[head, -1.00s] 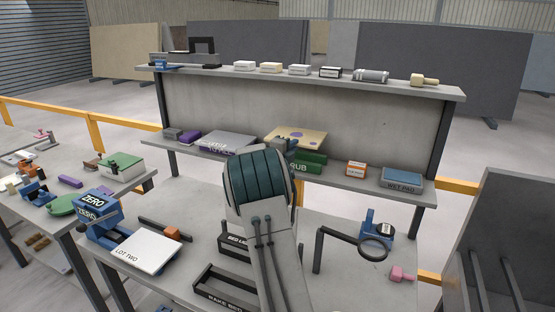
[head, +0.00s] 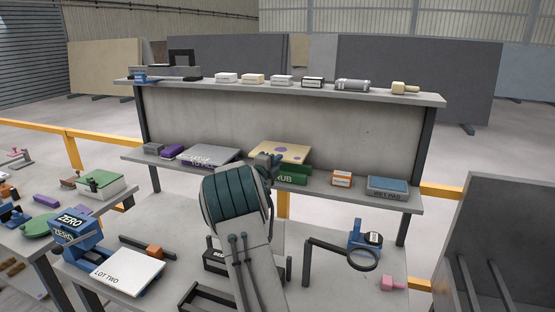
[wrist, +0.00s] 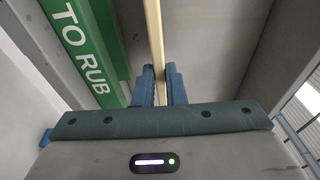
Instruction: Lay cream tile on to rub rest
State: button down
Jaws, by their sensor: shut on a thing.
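The cream tile (head: 270,148) with purple spots is in the head view, at the middle shelf just above the green rest. My gripper (wrist: 160,88) is shut on the tile, its two blue fingers either side of the edge. In the wrist view the tile (wrist: 155,40) shows as a thin edge-on strip. The rub rest (head: 293,174) is a green block with white lettering on the middle shelf; it also shows in the wrist view (wrist: 85,45), left of the tile, reading "TO RUB". My arm hides part of it. I cannot tell whether tile and rest touch.
A grey slab (head: 208,155) on a purple-marked rest lies left on the same shelf. An orange-white box (head: 342,179) and a wet pad (head: 388,188) stand to the right. The shelf's back panel (head: 350,135) rises behind. The upper shelf (head: 300,90) holds several small blocks.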

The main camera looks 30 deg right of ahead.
jog(key=shift+s+f+b, duration=0.1)
jog(key=shift+f+b, duration=1.1)
jog(key=shift+f, duration=1.4)
